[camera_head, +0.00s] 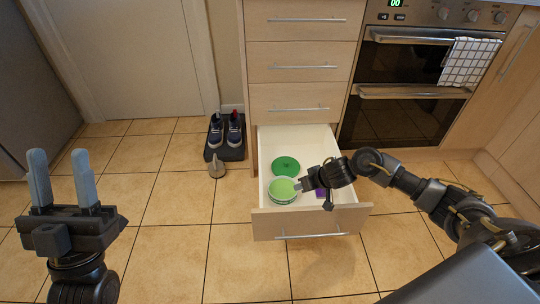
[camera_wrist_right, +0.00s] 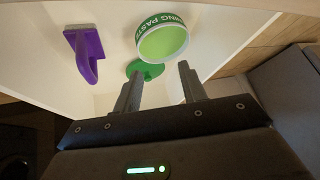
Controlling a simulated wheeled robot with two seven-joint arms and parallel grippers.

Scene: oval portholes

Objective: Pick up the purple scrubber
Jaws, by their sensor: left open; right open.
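The purple scrubber (camera_head: 320,193) lies in the open bottom drawer (camera_head: 308,223), mostly hidden in the head view behind my right gripper (camera_head: 303,186). In the right wrist view the whole purple scrubber (camera_wrist_right: 86,52), with a flat plate and a curved handle, shows at upper left, apart from the fingers. My right gripper (camera_wrist_right: 160,82) is open, with nothing held between its fingers, over the drawer. My left gripper (camera_head: 61,165) is open and empty, fingers upward, at the left above the floor.
A green-and-white paste tub (camera_head: 282,192) stands in the drawer beside my right gripper, with a green disc (camera_head: 286,166) behind it. The drawer walls surround them. Shoes on a dark tray (camera_head: 225,152) stand left of the drawer. An oven (camera_head: 408,90) is at the back right.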

